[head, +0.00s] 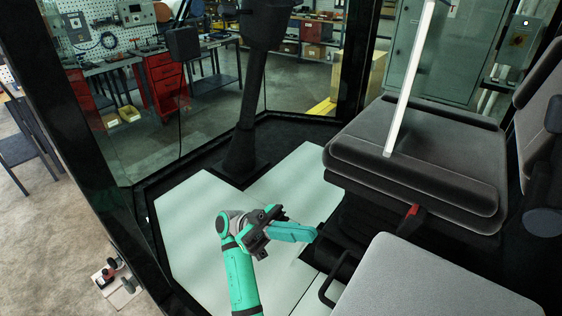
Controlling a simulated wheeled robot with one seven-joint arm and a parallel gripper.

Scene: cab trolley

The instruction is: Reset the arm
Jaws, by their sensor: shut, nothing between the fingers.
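My arm, teal with grey joints, reaches up from the bottom of the head view and is folded over the pale cab floor (205,240). My gripper (264,230), dark and small in this view, shows by the folded teal links. It is shut and empty. Its fingertips are hard to make out against the dark parts around them.
A grey padded surface (430,285) is at the lower right. A black column (250,110) rises ahead. Pale floor is clear left of my arm.

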